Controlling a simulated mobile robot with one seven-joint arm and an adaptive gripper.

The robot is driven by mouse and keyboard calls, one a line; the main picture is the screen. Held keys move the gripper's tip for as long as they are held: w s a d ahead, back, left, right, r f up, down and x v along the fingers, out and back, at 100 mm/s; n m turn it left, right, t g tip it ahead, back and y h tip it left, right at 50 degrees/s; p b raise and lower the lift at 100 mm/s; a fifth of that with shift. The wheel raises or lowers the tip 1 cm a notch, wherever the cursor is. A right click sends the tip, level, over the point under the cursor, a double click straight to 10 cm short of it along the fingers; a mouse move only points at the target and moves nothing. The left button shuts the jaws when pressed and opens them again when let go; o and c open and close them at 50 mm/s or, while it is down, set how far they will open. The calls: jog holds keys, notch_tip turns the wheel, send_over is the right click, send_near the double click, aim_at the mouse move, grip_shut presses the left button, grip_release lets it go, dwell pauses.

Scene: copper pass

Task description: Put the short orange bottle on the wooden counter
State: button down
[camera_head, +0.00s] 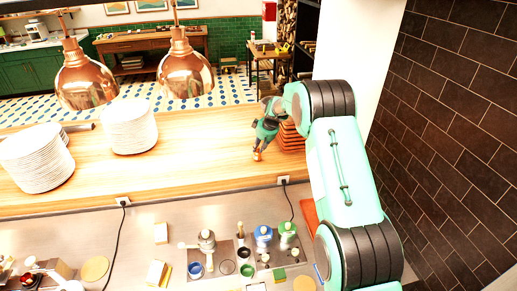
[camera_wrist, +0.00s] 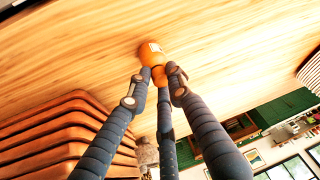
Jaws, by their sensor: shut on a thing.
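The short orange bottle (camera_head: 257,155) is at the tips of my gripper (camera_head: 260,147), at the wooden counter (camera_head: 200,150). In the wrist view the orange bottle (camera_wrist: 152,54) has a small pale label, and my gripper (camera_wrist: 158,76) has its dark fingers shut around it. The wooden counter (camera_wrist: 80,45) fills the background there. I cannot tell whether the bottle touches the counter or is held just above it.
A stack of orange-brown trays (camera_head: 291,136) stands right beside my gripper. White plate stacks (camera_head: 130,128) stand on the counter's left. Copper lamps (camera_head: 186,72) hang over the counter. The lower steel worktop (camera_head: 170,215) holds pots and jars. The middle of the counter is clear.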

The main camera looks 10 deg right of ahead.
jog(key=shift+f, duration=0.2)
jog(key=shift+f, duration=0.1)
jog(key=shift+f, duration=0.1)
jog(key=c, duration=1.6)
grip_release()
jog(key=shift+r, duration=0.25)
jog(key=v, duration=1.2)
jog(key=shift+f, duration=0.1)
